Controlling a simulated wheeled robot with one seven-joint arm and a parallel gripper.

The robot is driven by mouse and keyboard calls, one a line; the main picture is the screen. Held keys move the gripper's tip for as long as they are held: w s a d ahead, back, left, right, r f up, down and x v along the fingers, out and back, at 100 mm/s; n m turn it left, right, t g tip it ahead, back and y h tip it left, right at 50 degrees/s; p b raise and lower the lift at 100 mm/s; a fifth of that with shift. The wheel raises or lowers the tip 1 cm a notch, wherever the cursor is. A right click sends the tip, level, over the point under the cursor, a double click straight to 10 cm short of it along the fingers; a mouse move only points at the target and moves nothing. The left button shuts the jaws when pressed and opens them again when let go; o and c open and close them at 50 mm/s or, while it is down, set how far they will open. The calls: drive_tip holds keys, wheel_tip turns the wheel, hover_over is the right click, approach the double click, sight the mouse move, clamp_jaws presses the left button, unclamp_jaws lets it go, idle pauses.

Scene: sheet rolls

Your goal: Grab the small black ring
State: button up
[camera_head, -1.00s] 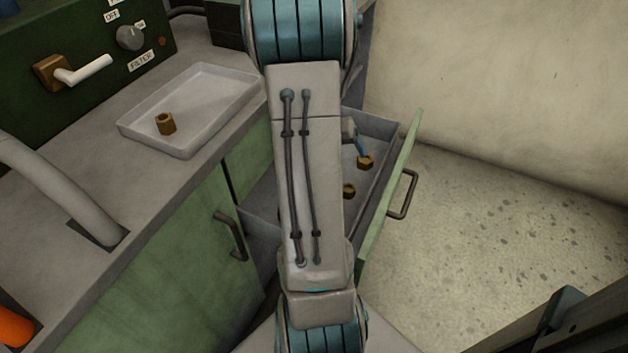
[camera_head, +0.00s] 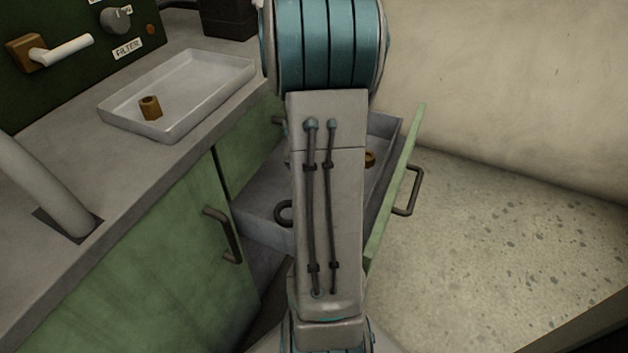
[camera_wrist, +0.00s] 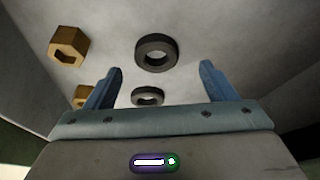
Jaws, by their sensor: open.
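Two black rings lie flat on the drawer floor in the wrist view. The smaller-looking black ring (camera_wrist: 148,89) sits low in the picture, partly cut off by my gripper's body. The larger-looking black ring (camera_wrist: 155,40) lies above it, just past the fingertips. My gripper (camera_wrist: 162,68) is open, its two blue fingers left and right of the rings, holding nothing.
The open drawer (camera_head: 262,232) has a green front (camera_head: 395,190) with a handle. Brass nuts lie in it, one at upper left (camera_wrist: 80,42) and one beside the left finger (camera_wrist: 82,91). A white tray (camera_head: 205,85) with a brass nut (camera_head: 150,107) stands on the counter.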

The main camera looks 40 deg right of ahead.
drive_tip(key=b+x, duration=0.1)
drive_tip(key=x, duration=0.3)
drive_tip(key=shift+s+d+b, duration=0.1)
drive_tip(key=shift+s+b, duration=0.1)
drive_tip(key=shift+b, duration=0.1)
drive_tip(key=shift+r, duration=0.1)
drive_tip(key=c, duration=1.1)
drive_tip(key=shift+o, duration=0.2)
drive_tip(key=shift+r, duration=0.1)
drive_tip(key=shift+r+p, duration=0.45)
drive_tip(key=shift+r, duration=0.05)
wheel_tip(320, 180, up, 3)
drive_tip(key=shift+r+p, duration=0.25)
drive_tip(key=shift+p, duration=0.9)
drive_tip(key=s+d+r+p, duration=0.4)
drive_tip(key=s+r+p, duration=0.2)
drive_tip(key=s, duration=0.4)
drive_tip(key=shift+s+p, duration=0.25)
drive_tip(key=shift+p, duration=0.45)
